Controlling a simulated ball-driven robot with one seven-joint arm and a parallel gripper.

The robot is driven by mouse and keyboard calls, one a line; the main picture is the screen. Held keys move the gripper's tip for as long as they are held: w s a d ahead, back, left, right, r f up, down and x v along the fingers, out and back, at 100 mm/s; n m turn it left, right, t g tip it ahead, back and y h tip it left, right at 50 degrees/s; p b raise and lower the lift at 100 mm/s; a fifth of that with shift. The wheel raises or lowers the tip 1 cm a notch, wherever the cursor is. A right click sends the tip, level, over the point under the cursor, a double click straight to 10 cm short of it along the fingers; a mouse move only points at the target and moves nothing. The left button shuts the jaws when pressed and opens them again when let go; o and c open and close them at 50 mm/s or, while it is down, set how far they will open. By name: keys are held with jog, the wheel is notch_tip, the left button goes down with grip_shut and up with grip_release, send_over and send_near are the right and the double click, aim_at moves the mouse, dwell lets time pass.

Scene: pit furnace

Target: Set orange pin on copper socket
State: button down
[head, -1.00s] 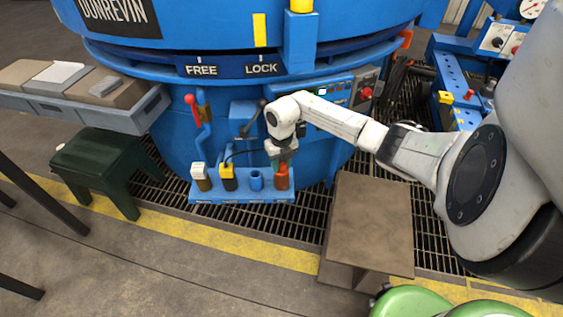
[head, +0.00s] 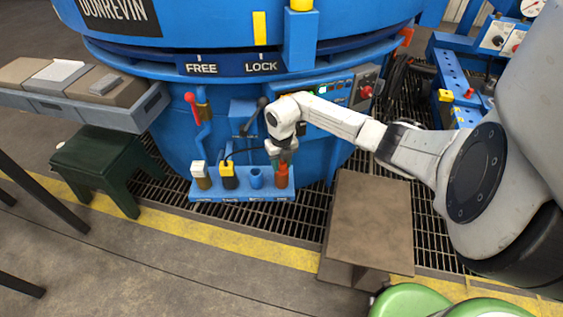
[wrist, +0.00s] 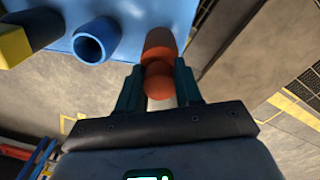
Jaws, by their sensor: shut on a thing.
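The orange pin (wrist: 158,85) is between the fingers of my gripper (wrist: 160,88) in the wrist view, with its rounded body showing. My gripper (head: 281,160) is shut on it above the right end of the blue shelf. Directly beyond the pin, in line with it, is an orange-brown cylinder, the copper socket (wrist: 158,42). This socket (head: 281,181) also shows at the shelf's right end in the head view. The pin and socket look in contact, but their overlap hides how deep the pin sits.
Left of the socket on the blue shelf (head: 236,196) stand an open blue socket (head: 256,179), a yellow-topped black piece (head: 228,177) and a white-topped brown piece (head: 201,175). Levers rise behind. A brown box (head: 370,222) stands to the right, a green stool (head: 105,155) to the left.

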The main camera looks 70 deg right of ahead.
jog(key=shift+f, duration=0.15)
jog(key=c, duration=1)
grip_release()
jog(key=shift+c, duration=0.2)
